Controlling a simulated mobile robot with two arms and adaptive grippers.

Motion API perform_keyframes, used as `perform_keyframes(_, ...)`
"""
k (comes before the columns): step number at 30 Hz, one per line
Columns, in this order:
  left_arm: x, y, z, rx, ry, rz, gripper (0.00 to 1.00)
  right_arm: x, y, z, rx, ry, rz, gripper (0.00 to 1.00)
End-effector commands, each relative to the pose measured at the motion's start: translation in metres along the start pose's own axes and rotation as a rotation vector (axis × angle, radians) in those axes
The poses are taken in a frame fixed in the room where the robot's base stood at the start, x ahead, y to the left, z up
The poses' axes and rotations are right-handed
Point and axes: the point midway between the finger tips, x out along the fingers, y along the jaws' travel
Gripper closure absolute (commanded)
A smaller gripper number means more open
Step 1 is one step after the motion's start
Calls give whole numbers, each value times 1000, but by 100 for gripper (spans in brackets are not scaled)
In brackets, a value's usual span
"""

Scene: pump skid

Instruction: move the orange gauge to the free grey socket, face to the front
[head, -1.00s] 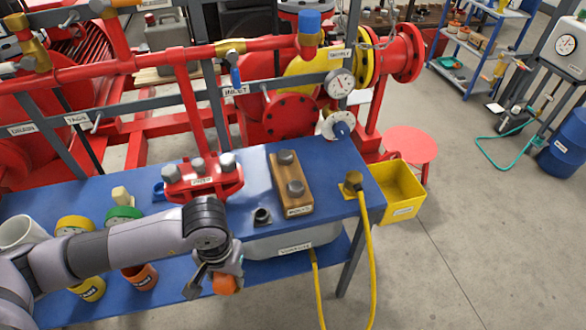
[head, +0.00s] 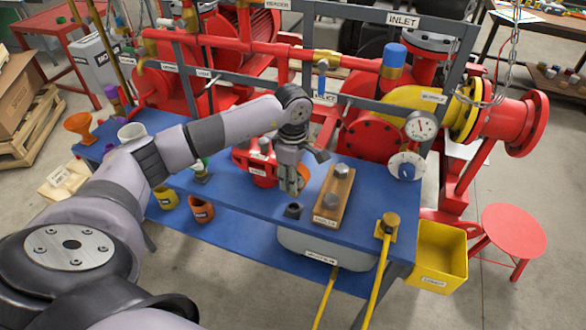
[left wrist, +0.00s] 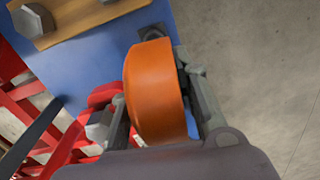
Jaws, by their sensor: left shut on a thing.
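The orange gauge (left wrist: 155,90) is held between the fingers of my left gripper (left wrist: 165,95) and fills the middle of the left wrist view. In the head view my left gripper (head: 292,182) hangs over the blue bench, and only an orange sliver of the gauge (head: 304,176) shows beside its fingers. I cannot see the gauge's face. A small dark grey socket (head: 293,210) stands on the bench just below the gripper, with nothing in it. It also shows partly in the left wrist view (left wrist: 152,32), beyond the gauge. My right gripper is not in view.
A wooden block with grey fittings (head: 328,205) stands close right of the socket. A red fixture (head: 252,165) stands behind and left. A yellow hose fitting (head: 387,228) and yellow bin (head: 440,252) are at the right end. The front strip of the blue bench (head: 240,205) is clear.

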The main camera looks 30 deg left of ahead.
Motion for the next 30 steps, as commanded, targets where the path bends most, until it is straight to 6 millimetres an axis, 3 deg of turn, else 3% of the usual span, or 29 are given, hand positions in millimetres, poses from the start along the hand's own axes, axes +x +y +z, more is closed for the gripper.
perform_keyframes(3,-8,8,-4,-84,-1,1,100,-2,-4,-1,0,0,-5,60)
perform_keyframes(8,-3,8,-5,-100,-1,0,100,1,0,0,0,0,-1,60)
perform_keyframes(17,21,8,-5,-96,1,-1,100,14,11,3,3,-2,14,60)
perform_keyframes(24,44,8,-5,-96,0,0,100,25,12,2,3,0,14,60)
perform_keyframes(30,52,8,-5,-96,0,1,100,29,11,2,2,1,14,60)
